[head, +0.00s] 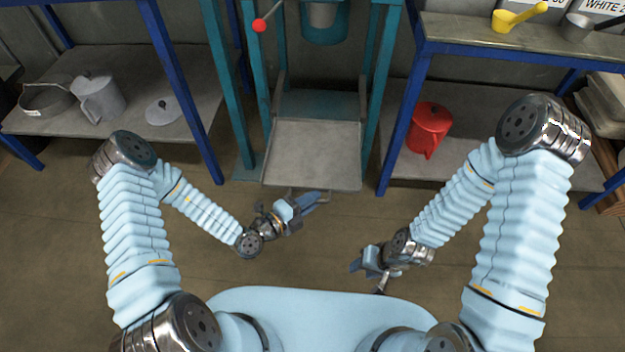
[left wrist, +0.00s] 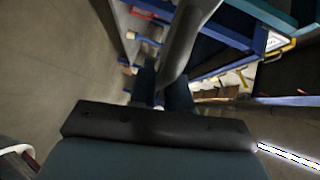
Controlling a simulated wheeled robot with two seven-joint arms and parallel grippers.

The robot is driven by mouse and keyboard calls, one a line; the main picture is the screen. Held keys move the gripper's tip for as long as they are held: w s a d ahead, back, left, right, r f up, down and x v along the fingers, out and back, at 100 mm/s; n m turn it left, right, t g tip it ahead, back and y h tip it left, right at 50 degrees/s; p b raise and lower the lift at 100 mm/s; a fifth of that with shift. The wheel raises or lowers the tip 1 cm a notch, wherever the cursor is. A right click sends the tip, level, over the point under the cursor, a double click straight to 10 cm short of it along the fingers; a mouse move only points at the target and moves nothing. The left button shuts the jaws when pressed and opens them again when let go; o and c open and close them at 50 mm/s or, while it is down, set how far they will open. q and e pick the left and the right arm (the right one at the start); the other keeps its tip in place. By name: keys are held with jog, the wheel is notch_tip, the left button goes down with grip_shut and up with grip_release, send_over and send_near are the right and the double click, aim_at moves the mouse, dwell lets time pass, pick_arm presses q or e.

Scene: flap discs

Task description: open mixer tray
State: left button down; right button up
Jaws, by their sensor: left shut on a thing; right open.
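The mixer tray (head: 312,155) is a flat grey panel low in the teal mixer frame (head: 378,85). It projects forward from between the frame's posts, over the floor. My left gripper (head: 318,199) is at the tray's front edge, with its blue fingers shut on the tray handle. In the left wrist view a dark grey bar (left wrist: 186,38), seemingly the handle, runs between the fingers (left wrist: 162,92). The fingers hide part of the handle. My right gripper (head: 364,270) is open and empty, above the floor to the right of the tray and apart from it.
A red-knobbed lever (head: 260,25) stands at the mixer's upper left. Blue-legged tables flank it: the left shelf (head: 55,62) holds grey metal vessels, the right one a red can (head: 430,128). A yellow scoop (head: 518,17) lies on the right tabletop. Floor before the tray is clear.

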pick_arm(q)
jog(key=shift+s, duration=0.55)
jog(key=c, duration=1.2)
grip_release()
jog(key=v, duration=1.3)
jog(key=shift+s+a, duration=0.25)
jog(key=shift+s, duration=0.05)
